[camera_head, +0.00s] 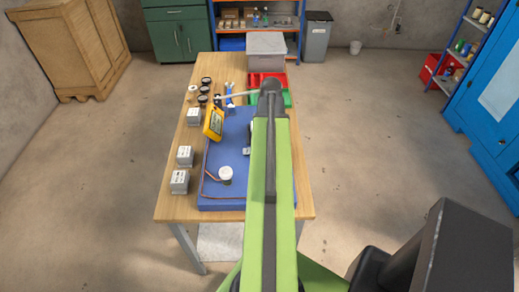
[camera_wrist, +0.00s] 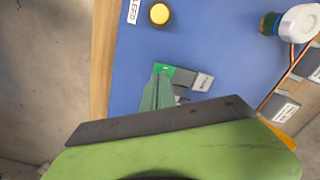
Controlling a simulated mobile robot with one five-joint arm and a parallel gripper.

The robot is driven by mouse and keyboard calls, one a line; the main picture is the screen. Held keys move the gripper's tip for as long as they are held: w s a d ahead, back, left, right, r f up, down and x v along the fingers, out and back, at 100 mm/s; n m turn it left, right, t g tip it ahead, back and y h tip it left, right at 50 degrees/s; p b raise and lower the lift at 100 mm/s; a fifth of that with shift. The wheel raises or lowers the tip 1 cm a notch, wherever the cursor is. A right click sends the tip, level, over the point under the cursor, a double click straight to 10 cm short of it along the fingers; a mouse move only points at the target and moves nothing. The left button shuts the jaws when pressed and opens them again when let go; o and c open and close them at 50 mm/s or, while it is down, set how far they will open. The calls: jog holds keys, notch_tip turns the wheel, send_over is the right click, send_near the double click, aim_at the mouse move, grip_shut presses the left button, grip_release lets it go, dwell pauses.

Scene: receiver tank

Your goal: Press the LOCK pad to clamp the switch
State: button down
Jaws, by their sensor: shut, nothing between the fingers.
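In the wrist view, a small green pad (camera_wrist: 165,68) lies on the blue board (camera_wrist: 225,40), beside a grey piece with a pale label (camera_wrist: 203,81). The pad's lettering is too small to read, so I cannot tell for sure that it is LOCK. My gripper (camera_wrist: 157,77) is shut and empty, its tips overlapping the green pad's lower edge in the picture. I cannot tell whether they touch it. My gripper and wrist hide the rest of the switch fixture. In the head view, my arm covers the gripper and pad; a grey piece (camera_head: 247,151) shows beside it.
A round yellow button (camera_wrist: 159,14) and a white-capped cylinder (camera_wrist: 299,21) are on the board. In the head view, a yellow meter (camera_head: 213,123) stands at the board's left edge. Several labelled grey boxes (camera_head: 180,182) line the table's left side. A grey bin (camera_head: 266,52) stands behind.

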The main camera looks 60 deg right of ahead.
jog(key=shift+f+b, duration=1.4)
jog(key=shift+f, duration=0.1)
notch_tip(320, 180, up, 7)
jog(key=p, duration=0.7)
jog(key=shift+r, duration=0.15)
